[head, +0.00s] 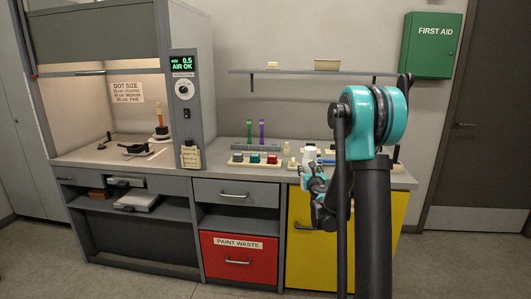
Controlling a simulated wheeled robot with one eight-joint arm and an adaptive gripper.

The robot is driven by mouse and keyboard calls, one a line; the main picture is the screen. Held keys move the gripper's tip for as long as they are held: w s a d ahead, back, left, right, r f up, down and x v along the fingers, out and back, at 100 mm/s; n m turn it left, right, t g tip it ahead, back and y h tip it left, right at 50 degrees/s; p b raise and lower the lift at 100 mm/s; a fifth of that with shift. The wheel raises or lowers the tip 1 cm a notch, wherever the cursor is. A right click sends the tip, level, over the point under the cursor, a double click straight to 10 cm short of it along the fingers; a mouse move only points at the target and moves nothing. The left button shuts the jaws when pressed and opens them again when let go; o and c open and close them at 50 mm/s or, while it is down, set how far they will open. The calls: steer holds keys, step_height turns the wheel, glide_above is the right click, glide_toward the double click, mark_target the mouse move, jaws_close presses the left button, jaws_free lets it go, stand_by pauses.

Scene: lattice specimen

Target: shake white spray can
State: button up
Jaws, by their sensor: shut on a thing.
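The white spray can (310,156) is small in the head view, at the front edge of the grey counter, just left of my arm. It looks about upright. My gripper (315,178), with teal parts, is at the can and shut on it. My arm covers part of the gripper. Whether the can's base touches the counter cannot be told.
The counter (222,170) holds a tray of small coloured items (254,159) and a rack with green and purple tools (256,135). A fume hood (100,75) stands left. A shelf (300,72) hangs above. A yellow cabinet (300,257) is below; open floor lies in front.

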step_height(320, 180, down, 5)
steer(key=shift+w+f, duration=0.15)
steer(key=shift+f, duration=0.05)
step_height(320, 180, up, 7)
steer(key=shift+f, duration=3.55)
steer(key=shift+r, duration=0.1)
